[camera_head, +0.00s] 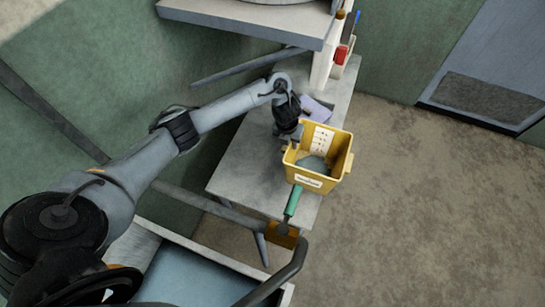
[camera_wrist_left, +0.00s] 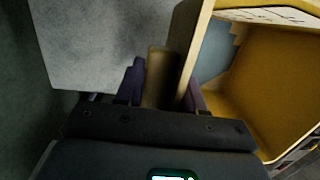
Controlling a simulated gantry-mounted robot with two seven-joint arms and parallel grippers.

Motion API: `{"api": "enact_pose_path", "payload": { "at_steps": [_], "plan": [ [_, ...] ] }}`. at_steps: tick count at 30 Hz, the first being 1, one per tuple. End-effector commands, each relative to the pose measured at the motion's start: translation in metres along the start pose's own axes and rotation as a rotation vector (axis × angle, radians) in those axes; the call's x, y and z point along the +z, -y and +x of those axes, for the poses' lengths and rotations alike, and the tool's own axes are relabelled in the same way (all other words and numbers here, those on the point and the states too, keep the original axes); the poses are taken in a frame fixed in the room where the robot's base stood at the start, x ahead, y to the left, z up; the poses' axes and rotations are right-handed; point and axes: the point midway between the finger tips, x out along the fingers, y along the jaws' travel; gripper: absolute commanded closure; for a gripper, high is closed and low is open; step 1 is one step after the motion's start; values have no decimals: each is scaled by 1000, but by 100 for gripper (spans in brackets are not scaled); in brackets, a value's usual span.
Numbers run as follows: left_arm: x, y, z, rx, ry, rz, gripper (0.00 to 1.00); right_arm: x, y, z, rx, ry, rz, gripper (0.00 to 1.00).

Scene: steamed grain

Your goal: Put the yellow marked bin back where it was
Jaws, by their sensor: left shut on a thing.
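The yellow bin (camera_head: 345,163) is in the middle of the head view, over the right front part of the grey table (camera_head: 238,172). It has a white label on its front and a marked white panel on its inner wall. Something grey-blue shows inside it. My left gripper (camera_head: 294,138) is at the bin's left side, shut on it. In the left wrist view my left gripper's fingers (camera_wrist_left: 163,88) sit on either side of a part of the bin's near edge, and the yellow bin (camera_wrist_left: 265,75) fills the right. I cannot tell whether the bin touches the table.
A green-handled tool (camera_head: 293,201) lies just in front of the bin at the table's front edge. A white bottle (camera_head: 322,66), a red-capped container (camera_head: 341,55) and a purple item (camera_head: 316,109) stand or lie behind. A grey shelf (camera_head: 240,22) overhangs at the back left. Open floor lies right.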

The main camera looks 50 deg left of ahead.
Motion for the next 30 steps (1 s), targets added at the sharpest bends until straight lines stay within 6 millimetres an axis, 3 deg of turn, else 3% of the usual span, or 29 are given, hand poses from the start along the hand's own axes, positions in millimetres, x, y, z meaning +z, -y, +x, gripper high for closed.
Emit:
{"api": "enact_pose_path", "payload": {
  "at_steps": [9, 15, 23, 30],
  "plan": [
    [-19, -65, 33, 2, 0, -4, 100, 5, -2, 8, 6, 6, -7, 57],
    [-26, -90, 45, 0, 1, -4, 100, 5, -1, 11, 3, 4, -4, 57],
    [-29, -96, 52, -1, 2, -3, 100, 4, 1, 12, -1, 1, 2, 57],
    [-33, -98, 80, -2, 0, -4, 100, 6, 1, 21, -3, -1, 5, 57]
  ]
}}
